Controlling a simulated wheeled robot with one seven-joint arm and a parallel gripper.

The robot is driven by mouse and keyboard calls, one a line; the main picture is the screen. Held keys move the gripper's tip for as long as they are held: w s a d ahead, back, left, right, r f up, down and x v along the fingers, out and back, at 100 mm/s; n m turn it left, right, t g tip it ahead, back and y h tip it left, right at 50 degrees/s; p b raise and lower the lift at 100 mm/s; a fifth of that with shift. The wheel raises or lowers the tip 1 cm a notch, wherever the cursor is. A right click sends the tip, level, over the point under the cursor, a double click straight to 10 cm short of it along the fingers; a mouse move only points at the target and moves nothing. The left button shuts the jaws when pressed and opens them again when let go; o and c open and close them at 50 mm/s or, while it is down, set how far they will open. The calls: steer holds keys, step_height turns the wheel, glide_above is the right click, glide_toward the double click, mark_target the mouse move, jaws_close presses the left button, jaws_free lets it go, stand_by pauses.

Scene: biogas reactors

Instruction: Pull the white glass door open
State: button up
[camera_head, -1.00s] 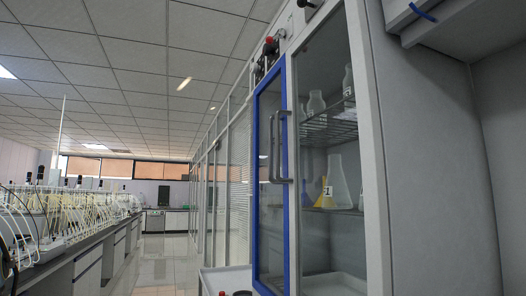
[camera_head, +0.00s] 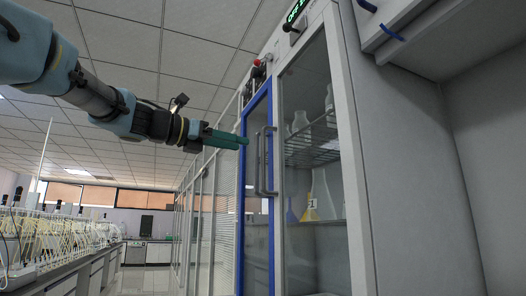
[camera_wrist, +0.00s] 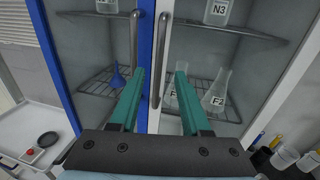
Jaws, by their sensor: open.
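The white glass door (camera_head: 312,130) is the right door of a tall cabinet and looks closed. Its grey vertical bar handle (camera_head: 273,160) stands beside the similar handle of the blue-framed door (camera_head: 243,200). My gripper (camera_head: 245,141) is in front of the cabinet near the upper part of the handles, with green fingers. In the wrist view my gripper (camera_wrist: 160,73) is open and empty, its fingers pointing at the doors. The white door's handle (camera_wrist: 160,60) appears between the fingertips; the blue door's handle (camera_wrist: 135,45) lines up with the left fingertip. I see no contact.
A white tray (camera_wrist: 40,138) with small items is at lower left in the wrist view. A bench with tubing (camera_head: 60,240) runs along the left, with an open aisle (camera_head: 150,252) beside it.

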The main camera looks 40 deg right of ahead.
steer(key=s+d+p, duration=0.1)
steer(key=d+p, duration=0.2)
steer(key=d, duration=0.6)
steer(key=shift+s, duration=0.25)
jaws_close()
stand_by(1.0)
